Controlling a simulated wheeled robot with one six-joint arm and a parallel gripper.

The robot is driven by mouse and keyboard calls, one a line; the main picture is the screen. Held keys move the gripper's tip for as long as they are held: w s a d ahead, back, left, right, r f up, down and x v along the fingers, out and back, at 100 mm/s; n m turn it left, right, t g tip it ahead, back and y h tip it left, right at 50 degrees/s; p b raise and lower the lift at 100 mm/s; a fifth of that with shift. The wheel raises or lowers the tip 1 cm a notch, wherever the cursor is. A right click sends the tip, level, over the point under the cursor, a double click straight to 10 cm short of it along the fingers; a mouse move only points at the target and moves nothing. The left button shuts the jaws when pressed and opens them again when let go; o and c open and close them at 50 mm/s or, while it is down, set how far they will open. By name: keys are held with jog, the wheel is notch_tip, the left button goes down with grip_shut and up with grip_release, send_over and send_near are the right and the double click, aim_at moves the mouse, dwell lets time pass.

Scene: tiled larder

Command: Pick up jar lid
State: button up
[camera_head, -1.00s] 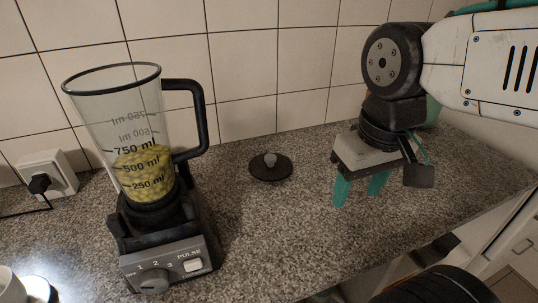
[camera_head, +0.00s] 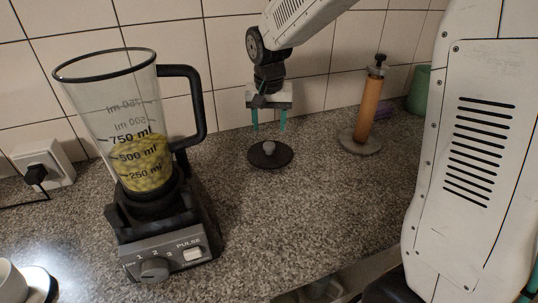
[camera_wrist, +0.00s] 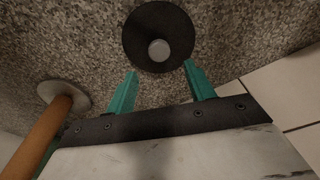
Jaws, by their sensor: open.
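The jar lid (camera_head: 260,157) is a flat black disc with a small grey knob, lying on the speckled counter right of the blender. It also shows in the wrist view (camera_wrist: 137,41), just beyond my fingertips, with its knob upward. My gripper (camera_head: 269,129) has two green fingers pointing down. It is open and empty, above and slightly behind the lid in the head view. In the wrist view my fingertips (camera_wrist: 160,69) are spread to either side of the knob's line, short of the knob. Nothing hides the lid.
A blender (camera_head: 160,205) with a clear jug of yellow-green contents stands left of the lid. An upright holder with a brown roll (camera_head: 367,110) stands to the right, and a green container (camera_head: 419,90) is behind it. The tiled wall (camera_head: 225,60) is close behind. The counter in front is clear.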

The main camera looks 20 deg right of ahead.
aim_at(269, 144)
jog(key=f, duration=0.7)
jog(key=shift+w+d, duration=0.1)
jog(key=shift+w, duration=0.1)
jog(key=c, duration=1)
